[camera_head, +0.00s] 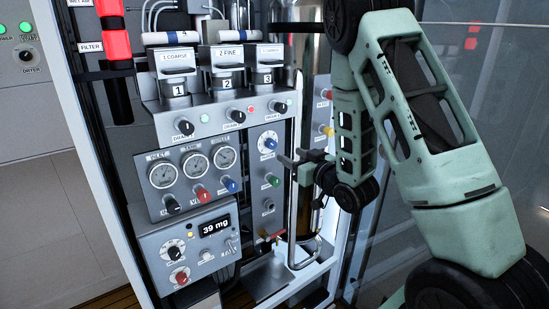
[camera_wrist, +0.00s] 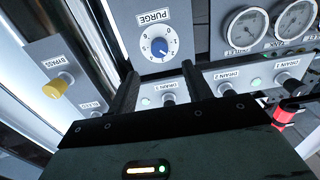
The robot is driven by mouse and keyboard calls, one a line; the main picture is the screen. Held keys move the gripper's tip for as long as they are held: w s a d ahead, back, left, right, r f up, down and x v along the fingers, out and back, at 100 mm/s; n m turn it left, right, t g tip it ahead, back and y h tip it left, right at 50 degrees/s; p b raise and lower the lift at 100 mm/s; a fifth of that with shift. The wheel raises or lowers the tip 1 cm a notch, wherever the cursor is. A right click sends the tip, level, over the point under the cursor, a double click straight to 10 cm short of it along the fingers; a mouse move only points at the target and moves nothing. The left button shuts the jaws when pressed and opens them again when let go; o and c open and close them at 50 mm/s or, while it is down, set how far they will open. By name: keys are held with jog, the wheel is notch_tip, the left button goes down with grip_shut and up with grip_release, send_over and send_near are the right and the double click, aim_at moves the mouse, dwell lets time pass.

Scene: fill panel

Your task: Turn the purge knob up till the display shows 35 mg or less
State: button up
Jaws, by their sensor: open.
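The purge knob (camera_wrist: 159,47) is a blue knob on a white round dial under the label PURGE. In the head view the blue knob (camera_head: 269,143) is on the narrow grey panel right of the gauges. The display (camera_head: 214,227) on the lower left panel reads 39 mg. My gripper (camera_head: 288,166) is open and empty in front of the narrow panel. In the wrist view its two dark fingers (camera_wrist: 159,72) point toward the purge dial, one to each side below it. The knob appears beyond the fingertips, apart from them.
A green knob (camera_head: 272,180) is below the purge knob. Several gauges (camera_head: 194,166) and drain knobs (camera_head: 235,115) are to its left. A yellow bypass knob (camera_wrist: 58,85) is left of my fingers in the wrist view. A bent metal pipe (camera_head: 292,220) runs below my gripper.

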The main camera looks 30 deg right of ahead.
aim_at(273, 144)
jog(key=b, duration=0.3)
jog(key=shift+w+f, duration=0.2)
jog(key=shift+w, duration=0.05)
jog(key=w, duration=0.3)
jog(key=w+p, duration=0.1)
jog(key=w, duration=0.2)
jog(key=w+p, duration=0.1)
jog(key=w, duration=0.1)
jog(key=shift+w+a+r, duration=0.15)
jog(key=shift+w+r, duration=0.1)
jog(key=shift+w, duration=0.15)
jog(key=c, duration=1)
